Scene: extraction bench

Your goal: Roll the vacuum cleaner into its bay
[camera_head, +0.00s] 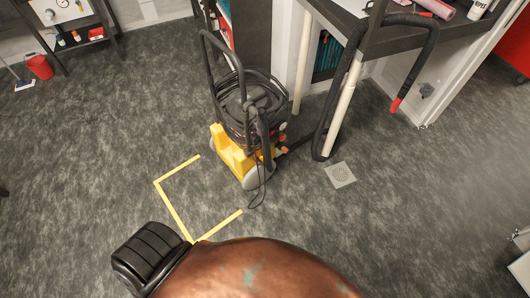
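The vacuum cleaner (232,155) stands upright on the grey floor at upper middle. It has a yellow base, pale wheels, a tall black handle frame and coiled black hose or cable on top. A thin black cable hangs down to the floor on its near side. The bay appears to be the yellow tape outline (172,208) on the floor, with three taped sides and the open side facing right, toward the vacuum. The vacuum stands just outside that open side. Neither of my grippers shows in this view.
A bench (400,38) stands upper right; a black hose (326,118) and cream tube (343,107) hang beside it. A floor drain (340,174) lies right of the vacuum. A red bucket (40,67) stands far left. A brown rounded form, possibly mine, covers the bottom.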

